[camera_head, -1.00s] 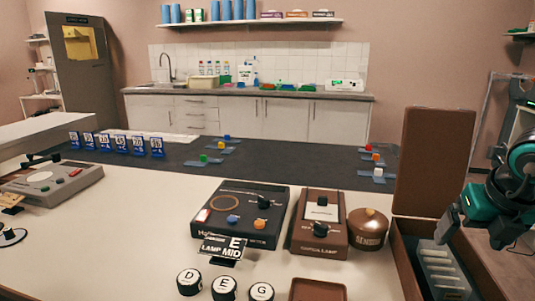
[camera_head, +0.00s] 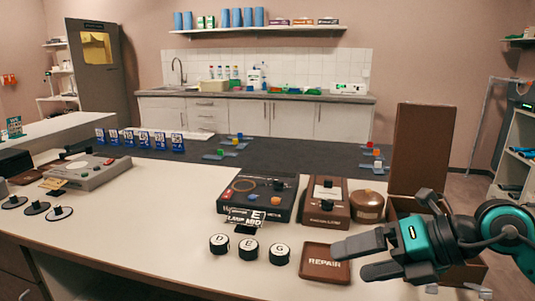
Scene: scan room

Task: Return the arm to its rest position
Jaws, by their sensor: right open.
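My right arm comes in from the right edge, in teal and dark grey. Its gripper (camera_head: 362,258) is open and empty, with its two fingers pointing left, over the front right of the table. The fingertips appear near the right side of the brown REPAIR tray (camera_head: 312,266); I cannot tell the height between them. The arm hides much of the open brown box (camera_head: 408,208). My left gripper is not in view.
The pale table (camera_head: 120,230) holds a black device (camera_head: 235,210), a brown lamp box (camera_head: 335,190), a round brown pot (camera_head: 367,206) and black knobs marked D (camera_head: 219,243), E and G. A grey device (camera_head: 95,175) stands left.

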